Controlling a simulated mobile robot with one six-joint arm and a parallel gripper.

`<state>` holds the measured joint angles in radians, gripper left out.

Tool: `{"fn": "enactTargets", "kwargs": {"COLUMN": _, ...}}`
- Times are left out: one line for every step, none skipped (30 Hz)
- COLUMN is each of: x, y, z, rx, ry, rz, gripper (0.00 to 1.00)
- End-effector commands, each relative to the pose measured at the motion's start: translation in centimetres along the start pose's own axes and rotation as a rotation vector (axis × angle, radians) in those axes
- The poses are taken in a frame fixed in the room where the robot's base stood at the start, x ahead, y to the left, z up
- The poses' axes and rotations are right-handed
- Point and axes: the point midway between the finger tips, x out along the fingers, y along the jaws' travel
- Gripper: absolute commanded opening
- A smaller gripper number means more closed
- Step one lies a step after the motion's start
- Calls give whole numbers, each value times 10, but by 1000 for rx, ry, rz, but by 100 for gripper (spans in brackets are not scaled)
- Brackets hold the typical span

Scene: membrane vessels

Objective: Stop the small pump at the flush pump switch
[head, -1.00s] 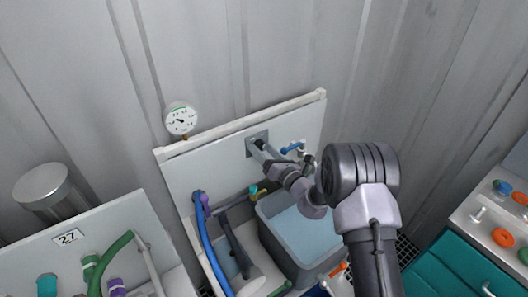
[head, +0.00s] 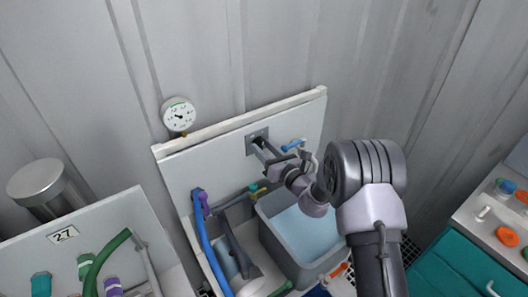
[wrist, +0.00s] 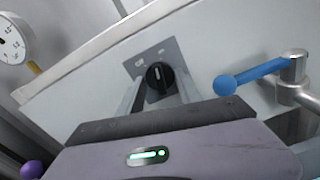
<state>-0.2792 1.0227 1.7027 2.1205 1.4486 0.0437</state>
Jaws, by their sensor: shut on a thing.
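The flush pump switch (wrist: 160,77) is a black round knob with a pale mark pointing roughly up in the wrist view. It sits on a grey plate (wrist: 148,58) on the pale panel; in the head view the plate (head: 257,134) shows near the panel's top edge. My gripper (wrist: 160,88) is shut on the knob, one finger on each side. In the head view my gripper (head: 261,146) reaches the plate and hides most of the knob. The small pump cannot be made out for certain.
A blue-handled valve (wrist: 250,74) stands close right of the switch. A round gauge (head: 178,115) is at the panel's upper left. Below are a grey tub of water (head: 322,270) and a blue hose (head: 205,240). A teal cabinet (head: 455,265) stands at right.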

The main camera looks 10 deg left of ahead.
Motion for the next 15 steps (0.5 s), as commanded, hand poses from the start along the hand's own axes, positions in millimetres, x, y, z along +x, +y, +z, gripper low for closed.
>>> {"fn": "enactTargets", "kwargs": {"x": 0, "y": -1, "z": -2, "rx": -40, "ry": -1, "rz": 0, "gripper": 1}}
{"fn": "enactTargets", "kwargs": {"x": 0, "y": -1, "z": -3, "rx": -69, "ry": -1, "rz": 0, "gripper": 1}}
{"fn": "enactTargets", "kwargs": {"x": 0, "y": -1, "z": -3, "rx": -107, "ry": -1, "rz": 0, "gripper": 1}}
{"fn": "enactTargets", "kwargs": {"x": 0, "y": -1, "z": -3, "rx": -135, "ry": -1, "rz": 0, "gripper": 1}}
{"fn": "enactTargets", "kwargs": {"x": 0, "y": -1, "z": -3, "rx": -164, "ry": -1, "rz": 0, "gripper": 1}}
{"fn": "enactTargets", "kwargs": {"x": 0, "y": -1, "z": -3, "rx": -202, "ry": -1, "rz": 0, "gripper": 1}}
{"fn": "enactTargets", "kwargs": {"x": 0, "y": -1, "z": -3, "rx": -230, "ry": -1, "rz": 0, "gripper": 1}}
{"fn": "enactTargets", "kwargs": {"x": 0, "y": -1, "z": -3, "rx": -258, "ry": -1, "rz": 0, "gripper": 1}}
{"fn": "enactTargets", "kwargs": {"x": 0, "y": -1, "z": -3, "rx": -296, "ry": -1, "rz": 0, "gripper": 1}}
{"fn": "enactTargets", "kwargs": {"x": 0, "y": -1, "z": -3, "rx": -324, "ry": -1, "rz": 0, "gripper": 1}}
{"fn": "enactTargets", "kwargs": {"x": 0, "y": -1, "z": -3, "rx": -351, "ry": -1, "rz": 0, "gripper": 1}}
{"fn": "enactTargets", "kwargs": {"x": 0, "y": -1, "z": -3, "rx": -387, "ry": -1, "rz": 0, "gripper": 1}}
{"fn": "enactTargets", "kwargs": {"x": 0, "y": -1, "z": -3, "rx": -411, "ry": -1, "rz": 0, "gripper": 1}}
{"fn": "enactTargets", "kwargs": {"x": 0, "y": -1, "z": -3, "rx": -436, "ry": -1, "rz": 0, "gripper": 1}}
{"fn": "enactTargets", "kwargs": {"x": 0, "y": -1, "z": -3, "rx": -469, "ry": -1, "rz": 0, "gripper": 1}}
